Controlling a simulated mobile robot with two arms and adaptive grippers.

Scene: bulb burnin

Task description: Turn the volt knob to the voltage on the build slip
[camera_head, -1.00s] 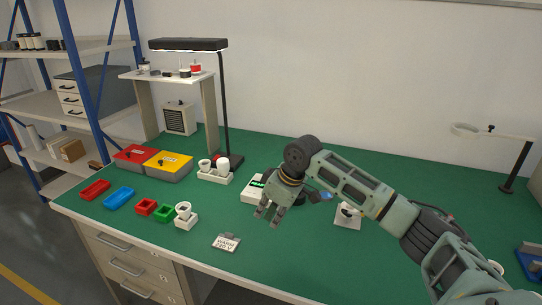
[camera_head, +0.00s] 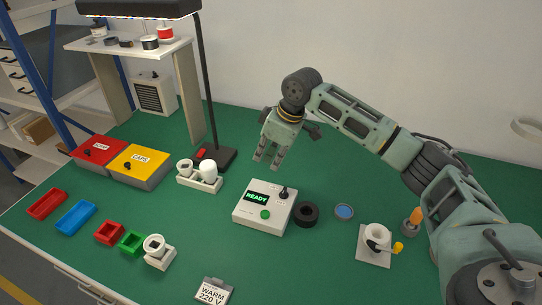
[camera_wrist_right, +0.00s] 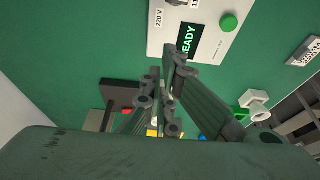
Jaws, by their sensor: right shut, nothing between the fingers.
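The white tester box (camera_head: 248,216) stands mid-table with a lit READY display (camera_head: 257,197) and a green button (camera_head: 265,214). Its dark volt knob (camera_head: 283,192) is at the back right of its top. In the right wrist view, the knob (camera_wrist_right: 175,3) is cut off by the top edge, beside a 220 V label (camera_wrist_right: 158,19); its exact pointing is unclear. The build slip (camera_head: 213,291) at the front reads WARM 220 V. My right gripper (camera_head: 267,161) is shut and empty, above and behind the box, apart from the knob. My left gripper is not in view.
A black ring (camera_head: 307,214) stands against or close to the box's right side. A blue disc (camera_head: 344,212) and a white stand (camera_head: 375,247) are further right. A white socket block (camera_head: 200,181) and the lamp base (camera_head: 218,157) are left. Green table is free behind the box.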

